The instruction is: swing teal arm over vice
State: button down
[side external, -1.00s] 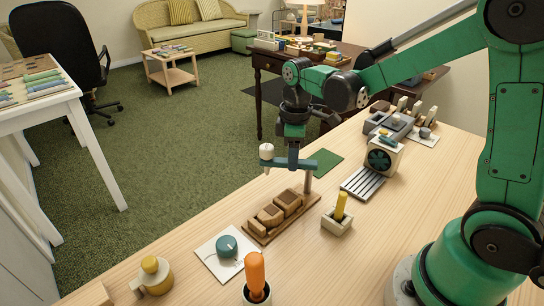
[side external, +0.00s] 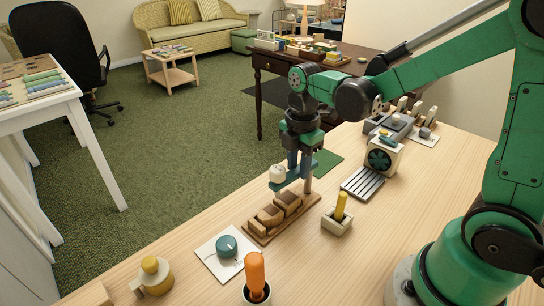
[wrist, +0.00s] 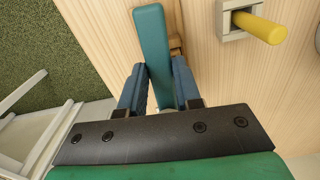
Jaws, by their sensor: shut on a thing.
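The teal arm (side external: 292,182) is a flat bar near the top of an upright post (side external: 308,174) on a wooden base (side external: 315,203), with a white knob (side external: 278,174) at one end. Wooden blocks (side external: 270,215), which look like the vice, sit on this base below and in front of the knob. My gripper (side external: 300,166) points down and is shut on the teal arm. In the wrist view the bar (wrist: 152,40) runs between my blue fingers (wrist: 153,88). The post and most of the blocks are hidden there.
A yellow-handled lever in a pale block (side external: 338,221) stands just right of the base. A teal dial on a white plate (side external: 227,247) and an orange handle (side external: 255,270) are nearer the camera. A slotted grey plate (side external: 363,184) and fan box (side external: 383,158) stand behind.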

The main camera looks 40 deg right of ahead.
jog(key=shift+s+n, duration=0.2)
jog(key=shift+n, duration=0.3)
jog(key=c, duration=0.6)
grip_release()
jog(key=shift+r, duration=2.8)
jog(key=s+a+m+t, duration=0.1)
jog(key=m+t, duration=0.1)
jog(key=m, duration=0.4)
jog(key=s+a+m+t, duration=0.1)
jog(key=m+t, duration=0.1)
jog(key=m, duration=0.4)
jog(key=s+m+t, duration=0.1)
jog(key=m+t, duration=0.2)
jog(key=m, duration=0.3)
jog(key=shift+s+a+r, duration=0.3)
jog(key=shift+s+a, duration=0.05)
jog(key=shift+a, duration=0.05)
